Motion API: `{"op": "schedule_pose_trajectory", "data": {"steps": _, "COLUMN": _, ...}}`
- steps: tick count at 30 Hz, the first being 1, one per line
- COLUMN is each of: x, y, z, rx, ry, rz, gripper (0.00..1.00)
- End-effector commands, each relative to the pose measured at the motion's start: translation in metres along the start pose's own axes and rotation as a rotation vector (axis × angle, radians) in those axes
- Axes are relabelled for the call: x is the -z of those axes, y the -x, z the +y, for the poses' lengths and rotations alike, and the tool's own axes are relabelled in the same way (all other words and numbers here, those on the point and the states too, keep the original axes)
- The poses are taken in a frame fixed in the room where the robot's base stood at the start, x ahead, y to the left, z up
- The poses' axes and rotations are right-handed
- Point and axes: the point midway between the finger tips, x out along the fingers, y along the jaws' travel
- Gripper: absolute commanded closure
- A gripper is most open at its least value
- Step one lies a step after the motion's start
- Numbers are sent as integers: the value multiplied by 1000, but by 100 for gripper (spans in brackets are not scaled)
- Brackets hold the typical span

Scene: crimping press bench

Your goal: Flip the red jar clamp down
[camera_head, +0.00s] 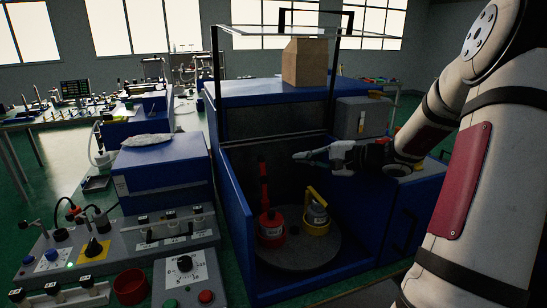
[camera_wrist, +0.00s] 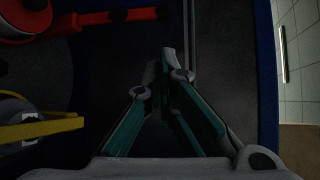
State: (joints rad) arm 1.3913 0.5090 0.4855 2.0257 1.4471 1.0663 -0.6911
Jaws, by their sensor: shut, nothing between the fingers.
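The red jar (camera_head: 271,228) stands on a round grey turntable (camera_head: 300,255) inside a blue open-fronted cabinet. Its red clamp (camera_head: 264,185) stands upright above the jar. In the wrist view the clamp (camera_wrist: 120,15) reaches from the upper left toward the top middle. A jar with a yellow clamp (camera_head: 318,195) stands to the right of the red jar; this clamp (camera_wrist: 40,130) also shows at the left of the wrist view. My gripper (camera_head: 298,156) points left, above the jars and to the right of the red clamp's top. Its fingers (camera_wrist: 165,58) are shut and empty, apart from the clamp.
The cabinet's blue side walls (camera_head: 233,215) flank the turntable. A clear panel in a dark frame (camera_head: 275,32) rises above, with a brown paper bag (camera_head: 304,62) on the cabinet top. A control bench (camera_head: 140,258) with knobs and buttons stands at the left.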

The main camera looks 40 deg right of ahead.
Motion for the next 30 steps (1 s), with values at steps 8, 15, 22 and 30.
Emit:
{"op": "schedule_pose_trajectory", "data": {"steps": 8, "x": -1, "y": -11, "z": 0, "rx": 1, "ry": 0, "rz": -3, "gripper": 100}}
{"op": "schedule_pose_trajectory", "data": {"steps": 15, "x": -1, "y": -51, "z": 1, "rx": 0, "ry": -1, "rz": -4, "gripper": 100}}
{"op": "schedule_pose_trajectory", "data": {"steps": 22, "x": -1, "y": -86, "z": 1, "rx": 0, "ry": 0, "rz": -4, "gripper": 100}}
{"op": "schedule_pose_trajectory", "data": {"steps": 30, "x": 0, "y": -100, "z": 0, "rx": 0, "ry": 0, "rz": -1, "gripper": 100}}
